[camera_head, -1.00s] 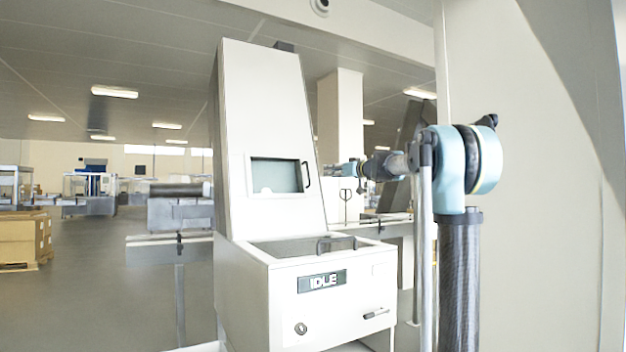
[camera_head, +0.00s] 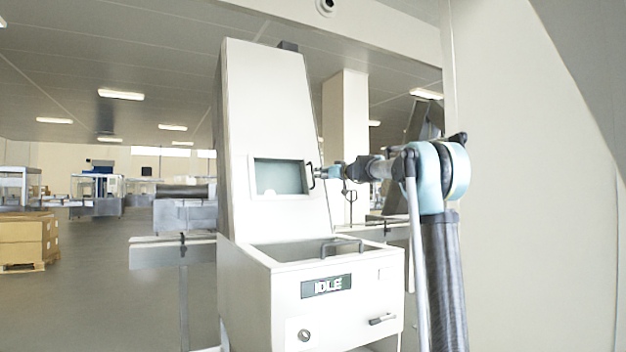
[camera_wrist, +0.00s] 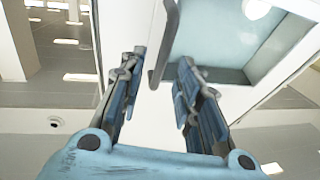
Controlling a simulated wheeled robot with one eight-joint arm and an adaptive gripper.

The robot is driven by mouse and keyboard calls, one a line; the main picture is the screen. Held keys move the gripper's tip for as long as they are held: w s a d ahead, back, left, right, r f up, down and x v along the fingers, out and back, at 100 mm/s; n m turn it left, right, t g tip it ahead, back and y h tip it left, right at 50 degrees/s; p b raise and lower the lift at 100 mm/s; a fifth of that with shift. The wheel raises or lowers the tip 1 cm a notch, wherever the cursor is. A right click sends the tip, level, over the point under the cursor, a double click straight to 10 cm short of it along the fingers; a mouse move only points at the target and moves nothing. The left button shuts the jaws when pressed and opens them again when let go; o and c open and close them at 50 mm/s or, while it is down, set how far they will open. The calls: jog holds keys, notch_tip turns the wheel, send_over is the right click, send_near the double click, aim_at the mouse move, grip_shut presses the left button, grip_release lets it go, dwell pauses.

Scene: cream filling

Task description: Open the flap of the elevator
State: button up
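The elevator (camera_head: 268,110) is a tall white machine in the middle of the head view. Its flap (camera_head: 265,178) is a pale, glassy rectangular panel that looks closed, with a dark handle (camera_head: 311,176) on its right edge. My gripper (camera_head: 320,172) is just right of this handle. In the wrist view my gripper (camera_wrist: 163,57) is open, one blue-padded finger on each side. Part of the flap (camera_wrist: 225,35) shows at upper right.
The elevator's lower box (camera_head: 320,310) juts forward, with a handle (camera_head: 341,246) on top, an IDLE display (camera_head: 326,287) and a front latch (camera_head: 382,319). A pale wall (camera_head: 530,200) stands close on the right. Boxes on a pallet (camera_head: 28,240) are far left.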

jog(key=shift+x, duration=3.05)
jog(key=shift+f, duration=0.1)
